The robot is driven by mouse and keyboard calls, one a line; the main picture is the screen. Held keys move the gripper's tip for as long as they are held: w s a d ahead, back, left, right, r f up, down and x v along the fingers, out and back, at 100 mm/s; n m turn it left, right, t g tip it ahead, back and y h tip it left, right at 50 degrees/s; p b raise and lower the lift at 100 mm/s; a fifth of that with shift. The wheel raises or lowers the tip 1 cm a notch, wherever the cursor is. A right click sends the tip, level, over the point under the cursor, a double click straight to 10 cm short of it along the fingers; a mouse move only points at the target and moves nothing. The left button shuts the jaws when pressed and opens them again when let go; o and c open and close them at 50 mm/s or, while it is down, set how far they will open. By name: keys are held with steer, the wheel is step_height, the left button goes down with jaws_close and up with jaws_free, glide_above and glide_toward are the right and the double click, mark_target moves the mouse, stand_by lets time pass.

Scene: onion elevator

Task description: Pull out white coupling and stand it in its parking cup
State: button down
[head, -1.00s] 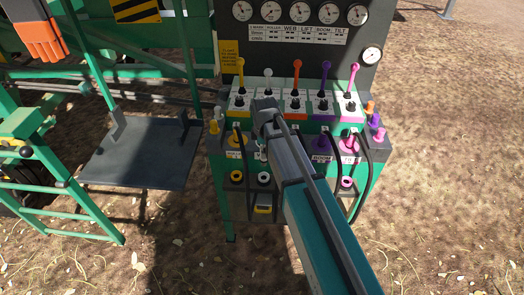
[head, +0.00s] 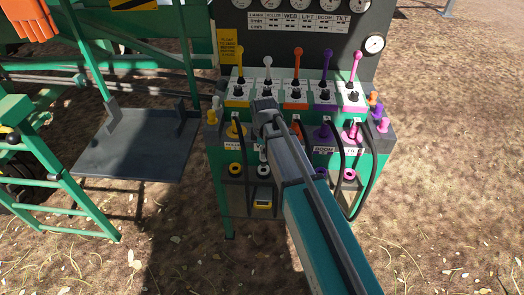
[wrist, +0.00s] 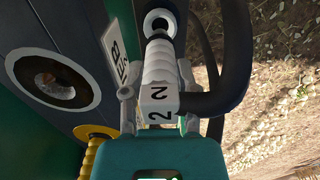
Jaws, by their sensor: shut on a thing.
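The white coupling (wrist: 158,66), marked 2, is held between the fingers of my gripper (wrist: 158,88) in the wrist view. A black hose bends away from its rear to the right. Its nose lines up with a small white ring (wrist: 160,14); I cannot tell whether it is seated there. A larger white-ringed opening (wrist: 18,72) is empty at left, near a label reading WEB. In the head view my arm hides most of the coupling and the fingers; a little white shows below the wrist.
The yellow coupling (head: 235,130) is close on the left. The purple coupling (head: 322,131) and pink coupling (head: 351,131) stand to the right with hanging black hoses. Several levers (head: 297,66) rise behind. A grey platform (head: 135,155) lies left.

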steer(key=shift+f+b, duration=0.35)
steer(key=shift+f, duration=0.2)
steer(key=shift+f+b, duration=1.7)
stand_by(3.0)
stand_by(0.6)
steer(key=shift+c, duration=1.5)
jaws_free()
steer(key=shift+o, duration=0.2)
steer(key=shift+o, duration=0.5)
steer(key=shift+w+r, duration=0.1)
steer(key=shift+r, duration=0.1)
steer(key=shift+c, duration=0.2)
